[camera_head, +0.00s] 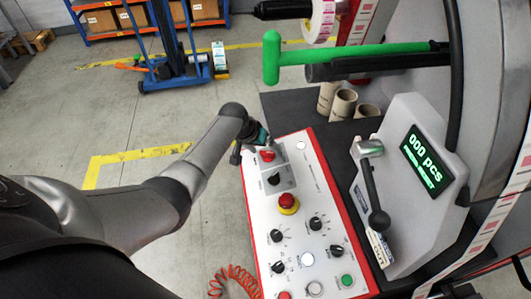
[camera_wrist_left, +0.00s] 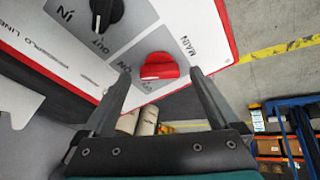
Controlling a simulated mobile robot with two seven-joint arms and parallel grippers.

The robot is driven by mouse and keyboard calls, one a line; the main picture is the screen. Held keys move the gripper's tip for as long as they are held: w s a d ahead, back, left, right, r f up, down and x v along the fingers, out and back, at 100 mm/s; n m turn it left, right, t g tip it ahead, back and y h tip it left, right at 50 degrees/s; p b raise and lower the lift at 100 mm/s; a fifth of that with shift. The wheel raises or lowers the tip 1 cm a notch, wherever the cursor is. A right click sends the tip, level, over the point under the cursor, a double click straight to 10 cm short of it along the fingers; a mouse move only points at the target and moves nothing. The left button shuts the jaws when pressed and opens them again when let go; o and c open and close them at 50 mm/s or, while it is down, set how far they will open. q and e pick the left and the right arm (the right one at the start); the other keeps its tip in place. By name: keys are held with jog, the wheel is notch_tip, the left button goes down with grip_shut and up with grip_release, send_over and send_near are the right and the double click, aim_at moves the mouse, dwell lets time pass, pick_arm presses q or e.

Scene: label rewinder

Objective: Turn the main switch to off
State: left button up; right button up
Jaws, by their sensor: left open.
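The main switch is a red rotary knob (camera_head: 267,155) at the far end of the white, red-edged control panel (camera_head: 260,207). In the left wrist view the red knob (camera_wrist_left: 160,67) lies between my fingertips in the picture, beside the printed word MAIN. Its raised grip runs roughly across that picture. My left gripper (camera_head: 255,143) is at the panel's far end, by the switch; it also shows in the left wrist view (camera_wrist_left: 159,74), open with a finger on either side of the knob. Contact cannot be told. My right gripper is not in view.
A black IN/OUT knob (camera_wrist_left: 106,12) sits beside the main switch. A red emergency button (camera_head: 288,201) on yellow and several more knobs are nearer on the panel. A grey display unit (camera_head: 410,185) and green bar (camera_head: 345,53) stand to the right. Floor at left is open.

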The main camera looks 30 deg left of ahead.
pick_arm(q)
jog(key=shift+w+d+f, duration=0.1)
jog(key=shift+w+f, duration=0.15)
jog(key=shift+f, duration=0.2)
jog(key=shift+c, duration=0.2)
jog(key=c, duration=1.3)
